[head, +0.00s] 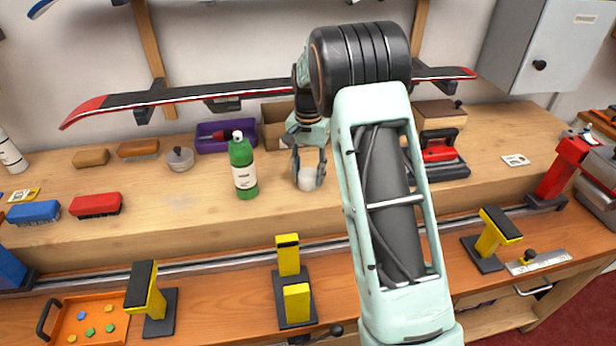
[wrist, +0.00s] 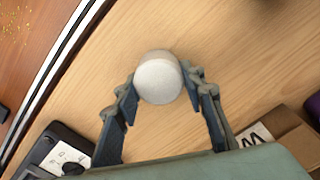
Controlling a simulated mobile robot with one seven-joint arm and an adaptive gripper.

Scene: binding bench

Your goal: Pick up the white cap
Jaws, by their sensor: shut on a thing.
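The white cap (head: 307,183) is a small, pale, rounded piece at the wooden bench, right of the green bottle (head: 243,165). In the wrist view the cap (wrist: 158,78) shows between the fingertips, its round top towards the camera. My gripper (head: 308,172) points down and is shut on the cap, one finger on each side. It also shows in the wrist view (wrist: 160,92). I cannot tell whether the cap touches the bench top or is slightly above it.
A purple tray (head: 212,146) and a cardboard box (head: 275,137) stand behind. A red-handled iron (head: 437,155) is to the right. Brushes, including a red one (head: 96,204), lie left.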

